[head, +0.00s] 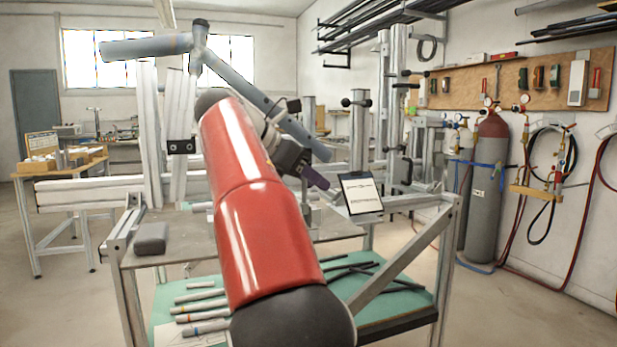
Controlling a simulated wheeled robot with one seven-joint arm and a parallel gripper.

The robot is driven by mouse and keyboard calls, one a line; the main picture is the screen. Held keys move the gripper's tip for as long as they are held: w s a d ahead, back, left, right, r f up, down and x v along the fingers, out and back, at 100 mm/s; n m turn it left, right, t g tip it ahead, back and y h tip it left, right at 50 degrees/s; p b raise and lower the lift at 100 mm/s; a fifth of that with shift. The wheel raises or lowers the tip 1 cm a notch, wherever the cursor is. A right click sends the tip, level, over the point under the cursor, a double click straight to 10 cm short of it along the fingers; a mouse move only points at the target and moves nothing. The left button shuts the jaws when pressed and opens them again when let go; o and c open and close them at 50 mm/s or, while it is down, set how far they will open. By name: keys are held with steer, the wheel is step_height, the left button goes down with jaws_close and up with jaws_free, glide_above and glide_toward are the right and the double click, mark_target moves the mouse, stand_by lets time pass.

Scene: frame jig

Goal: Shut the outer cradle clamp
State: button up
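A grey welded tube frame (235,78) is held up in the jig, its joint at the upper left and one tube sloping down to the right. My gripper (312,176) is beyond my red arm, near the lower end of that sloping tube. Its dark body and a purplish finger show in part; I cannot tell its opening or whether it touches anything. A black clamp block (181,146) sits on the left jig post, and a post to the right carries a clamp with black knobs (356,101). I cannot tell which is the outer cradle clamp; part of the jig is hidden behind my arm.
The jig table (165,249) has a grey block (151,238) at its left and a tablet-like board (361,192) at its right. Cut tubes (203,308) lie on the green lower shelf. Gas cylinders (483,190) stand at the right wall. Floor is clear on the left.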

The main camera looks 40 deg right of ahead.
steer(key=v, duration=0.7)
steer(key=shift+a+r, duration=0.25)
steer(key=shift+a, duration=0.05)
stand_by(0.4)
steer(key=s+a+f+m+t+y, duration=0.2)
steer(key=s+a+f+m, duration=0.3)
steer(key=f, duration=0.7)
steer(key=s+a+f+m+t+y, duration=0.2)
steer(key=s+a+f+m+y, duration=0.3)
steer(key=s+f, duration=0.3)
steer(key=s+a+f+m+t+y, duration=0.2)
steer(key=s+a+f+m, duration=0.4)
steer(key=f, duration=1)
steer(key=shift+s+a+m+t+y, duration=0.15)
steer(key=shift+a+m+t+y, duration=0.15)
steer(key=shift+a+m+y, duration=0.45)
steer(key=shift+f, duration=0.1)
